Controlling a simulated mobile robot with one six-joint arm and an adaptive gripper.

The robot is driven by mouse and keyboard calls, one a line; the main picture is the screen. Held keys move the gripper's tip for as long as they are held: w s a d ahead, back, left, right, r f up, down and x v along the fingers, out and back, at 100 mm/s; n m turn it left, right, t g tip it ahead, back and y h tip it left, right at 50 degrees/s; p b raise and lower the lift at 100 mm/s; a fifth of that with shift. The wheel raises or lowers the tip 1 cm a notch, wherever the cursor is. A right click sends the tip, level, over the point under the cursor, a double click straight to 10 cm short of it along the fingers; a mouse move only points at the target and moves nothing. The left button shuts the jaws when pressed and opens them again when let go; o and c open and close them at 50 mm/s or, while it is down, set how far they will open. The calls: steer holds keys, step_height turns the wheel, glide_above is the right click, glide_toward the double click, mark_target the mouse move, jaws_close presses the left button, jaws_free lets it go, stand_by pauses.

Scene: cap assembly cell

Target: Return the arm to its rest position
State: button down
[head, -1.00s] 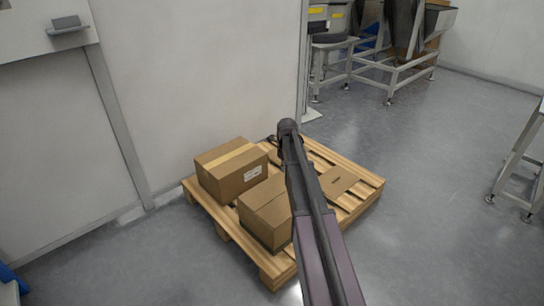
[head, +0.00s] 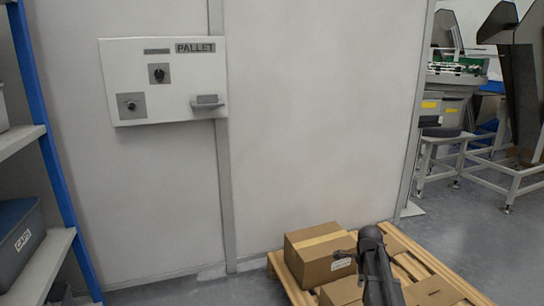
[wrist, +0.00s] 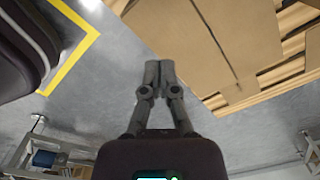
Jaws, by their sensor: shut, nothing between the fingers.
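My gripper shows in the wrist view (wrist: 159,72) with its two fingertips together, empty, above the grey floor. A cardboard box (wrist: 205,45) lies beyond it at the upper right of that view, apart from the fingers. In the head view my arm rises from the bottom edge in front of the wooden pallet (head: 285,281). The gripper's fingers are hard to make out there.
A closed cardboard box (head: 318,262) stands on the pallet, with more cardboard beside it. A wall panel marked PALLET (head: 160,80) has knobs and a small ledge. A blue-framed shelf (head: 45,130) holds a CAPS bin (head: 18,240). Machines on a metal frame (head: 465,150) stand at right.

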steer(key=s+a+r+n+p, duration=0.2)
steer(key=s+a+n, duration=0.5)
steer(key=s+n, duration=0.3)
steer(key=s+a+r+n+p, duration=0.1)
steer(key=s+a+r+n, duration=0.1)
steer(key=s+a+n, duration=0.7)
steer(key=w+d+r+n+p, duration=0.1)
steer(key=d+r+n+p, duration=0.1)
steer(key=r+p, duration=3.5)
steer(key=shift+d+p, duration=0.5)
